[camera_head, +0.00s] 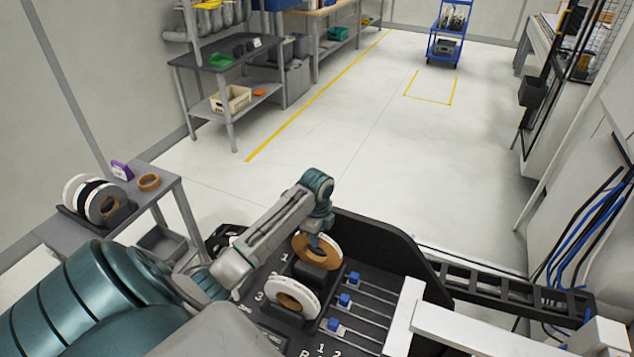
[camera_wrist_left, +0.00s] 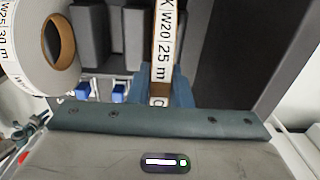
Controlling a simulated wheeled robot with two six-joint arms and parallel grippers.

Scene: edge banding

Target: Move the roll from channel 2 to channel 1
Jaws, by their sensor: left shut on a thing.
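My left gripper (camera_head: 315,238) reaches down over the black holder (camera_head: 338,287) and is shut on the upper rim of a brown roll with a pale edge (camera_head: 318,252). In the left wrist view the roll's label (camera_wrist_left: 164,45), reading W20 25 m, stands between the fingers (camera_wrist_left: 165,92). The roll is upright, close to the number 1, at the far end of the holder. A white roll with a brown core (camera_head: 292,298) stands near the number 3. An empty gap between dark dividers (camera_wrist_left: 112,40) separates the rolls. I cannot tell whether the held roll touches the channel floor.
Blue sliders on rods (camera_head: 345,300) lie right of the rolls. A black curved wall (camera_head: 385,238) rises behind the holder.

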